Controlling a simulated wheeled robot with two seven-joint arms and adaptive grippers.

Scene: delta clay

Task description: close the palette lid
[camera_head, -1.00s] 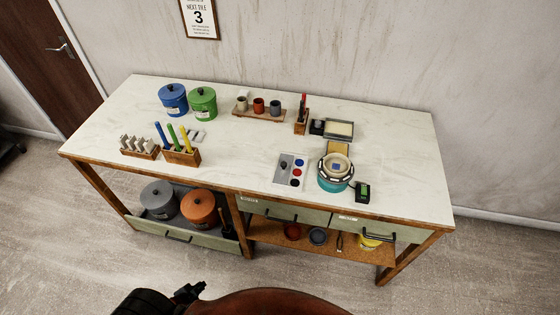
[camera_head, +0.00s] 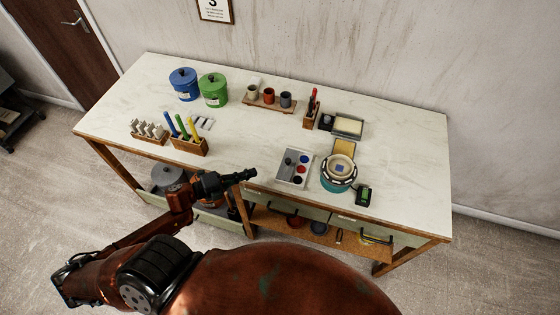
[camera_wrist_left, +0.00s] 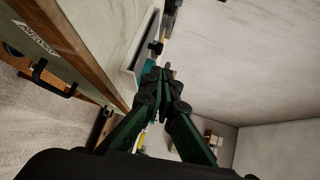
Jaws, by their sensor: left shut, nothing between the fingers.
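The palette (camera_head: 281,182) is a flat white tray near the front edge of the table, right of the middle. Its grey lid (camera_head: 286,170) with a dark knob covers the left part. Blue, red and dark paint wells show uncovered on the right. My left gripper (camera_head: 252,173) is shut and empty, at the table's front edge, left of the palette and apart from it. Its closed fingers also show in the left wrist view (camera_wrist_left: 160,72), partly in front of a pale-edged flat thing that may be the palette. My right gripper is out of view.
A teal round stand (camera_head: 338,180) and a small black-and-green device (camera_head: 363,196) stand right of the palette. Left are a wooden holder with coloured tools (camera_head: 190,146) and a rack (camera_head: 149,137). The tabletop (camera_head: 245,140) behind and left of the palette is clear.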

